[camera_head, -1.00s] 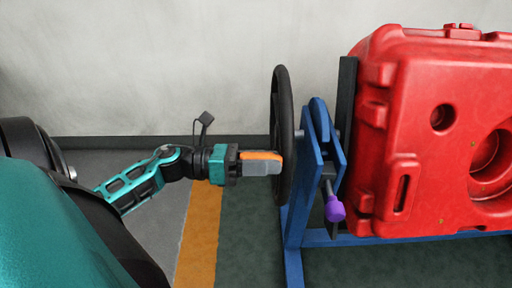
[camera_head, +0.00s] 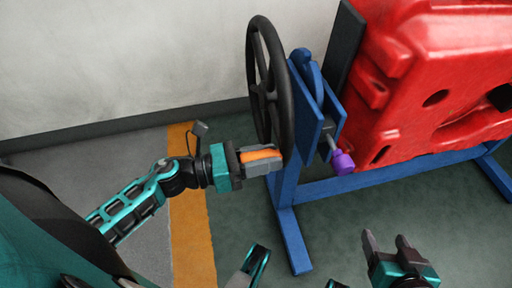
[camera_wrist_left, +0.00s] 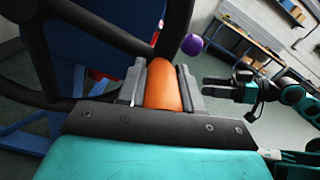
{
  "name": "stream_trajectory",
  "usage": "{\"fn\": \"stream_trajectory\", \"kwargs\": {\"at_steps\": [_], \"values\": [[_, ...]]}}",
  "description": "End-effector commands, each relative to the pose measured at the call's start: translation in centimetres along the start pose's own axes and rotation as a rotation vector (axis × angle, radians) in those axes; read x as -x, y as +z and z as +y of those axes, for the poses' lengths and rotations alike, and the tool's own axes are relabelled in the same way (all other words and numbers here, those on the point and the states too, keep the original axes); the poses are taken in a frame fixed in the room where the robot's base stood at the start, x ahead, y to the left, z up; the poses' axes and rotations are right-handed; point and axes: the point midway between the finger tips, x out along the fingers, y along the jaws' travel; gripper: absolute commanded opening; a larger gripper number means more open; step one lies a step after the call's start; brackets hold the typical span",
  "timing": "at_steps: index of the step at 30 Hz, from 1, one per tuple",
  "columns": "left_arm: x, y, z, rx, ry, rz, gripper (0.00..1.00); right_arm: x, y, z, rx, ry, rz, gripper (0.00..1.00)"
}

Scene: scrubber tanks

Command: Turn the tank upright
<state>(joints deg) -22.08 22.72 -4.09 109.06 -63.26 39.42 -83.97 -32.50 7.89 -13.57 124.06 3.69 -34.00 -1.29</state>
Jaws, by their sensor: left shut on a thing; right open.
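The red tank (camera_head: 435,75) is held in a blue stand (camera_head: 385,178) at the right of the head view, partly cut off by the frame. A black handwheel (camera_head: 284,90) is at the stand's left side. My left gripper (camera_head: 264,160) is shut on an orange handle (camera_head: 260,154) at the wheel's lower rim. The handle also shows between the fingers in the left wrist view (camera_wrist_left: 163,86). A purple knob (camera_head: 343,162) sits on the stand between wheel and tank. My right gripper (camera_head: 386,244) is open and empty, in front of the stand.
The stand's blue foot (camera_head: 292,240) reaches toward me on the green floor. An orange floor stripe (camera_head: 191,225) runs left of it. A pale wall (camera_head: 120,60) is behind. The left wrist view shows a workbench (camera_wrist_left: 248,40) in the background.

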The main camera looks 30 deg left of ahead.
Motion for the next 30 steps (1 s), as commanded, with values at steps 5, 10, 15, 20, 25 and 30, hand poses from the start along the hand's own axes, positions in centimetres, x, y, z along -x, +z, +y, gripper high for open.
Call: {"fn": "stream_trajectory", "kwargs": {"at_steps": [5, 10, 15, 20, 25, 30], "values": [[-0.3, -2.3, 0.4, -0.083, 0.000, 0.012, 0.00, -0.3, 0.4, 0.0, 0.001, -0.002, -0.006, 0.66], [-0.5, -3.4, 1.0, -0.169, 0.000, 0.011, 0.00, -0.4, 0.4, 0.0, 0.001, -0.003, -0.006, 0.66], [-0.5, -4.5, 1.8, -0.255, 0.000, 0.011, 0.00, -0.4, 0.4, -0.1, 0.000, -0.004, -0.004, 0.66], [-0.6, -5.5, 2.6, -0.335, 0.000, 0.010, 0.00, -0.3, 0.4, -0.1, 0.000, -0.004, -0.004, 0.66], [-0.6, -6.4, 3.6, -0.421, 0.000, 0.009, 0.00, -0.3, 0.4, -0.1, -0.001, -0.004, -0.004, 0.66], [-0.6, -7.3, 4.7, -0.506, 0.000, 0.009, 0.00, -0.3, 0.5, -0.1, -0.002, -0.004, -0.005, 0.66]]}}
